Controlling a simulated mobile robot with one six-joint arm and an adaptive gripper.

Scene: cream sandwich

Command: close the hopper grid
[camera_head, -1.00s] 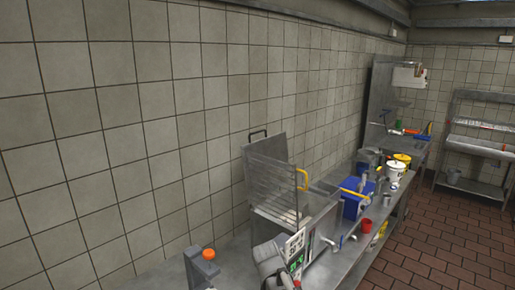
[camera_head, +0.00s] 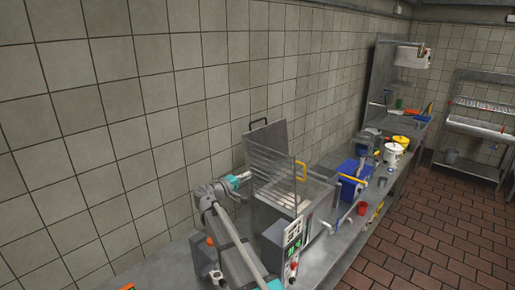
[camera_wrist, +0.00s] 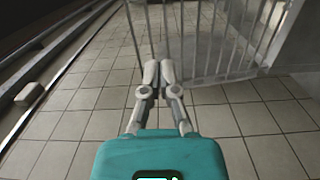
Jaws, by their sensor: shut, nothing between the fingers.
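In the wrist view, my gripper's fingertips (camera_wrist: 158,68) are together, and the grid bars (camera_wrist: 205,40) run upright just beyond and to the right. I cannot tell whether the fingers touch the bars.
A control box (camera_head: 292,235) with a green display is on the machine's front. A blue container (camera_head: 351,182), a white bucket (camera_head: 392,154) and a red cup (camera_head: 363,208) are to the right. The tiled wall (camera_head: 130,130) is close behind.

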